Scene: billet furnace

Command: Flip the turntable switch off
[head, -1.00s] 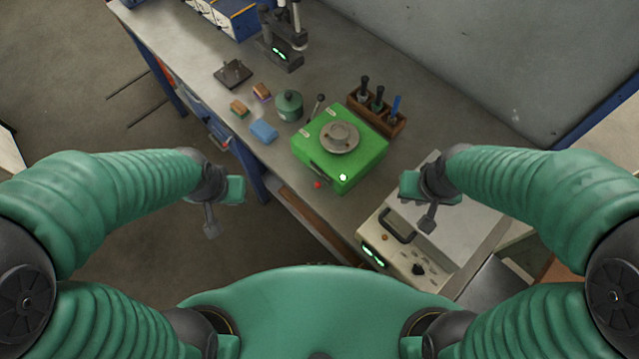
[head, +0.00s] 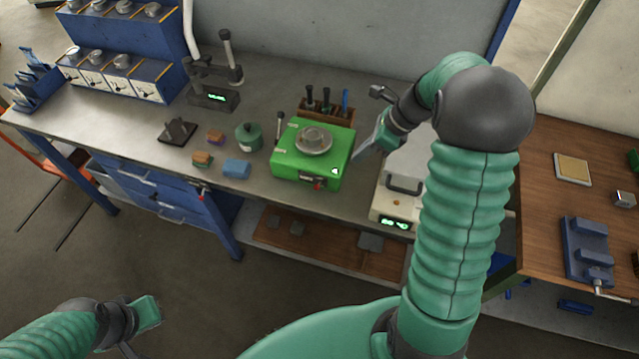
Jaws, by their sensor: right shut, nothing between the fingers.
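The turntable is a green box (head: 290,168) on the bench with a round grey disc (head: 313,140) on top. A small red-tipped switch (head: 317,183) sits on its front face, too small to read its position. A small pale light or mark (head: 334,170) shows near the front right corner. My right gripper (head: 360,154) is shut and empty, just right of the green box near its back right side, its fingers pointing down and left. My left gripper (head: 128,348) is low at the bottom left, far from the bench, its fingers cut by the frame edge.
A wooden rack with tools (head: 328,112) stands behind the turntable. A beige device with a handle (head: 392,212) stands to its right, partly behind my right arm.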

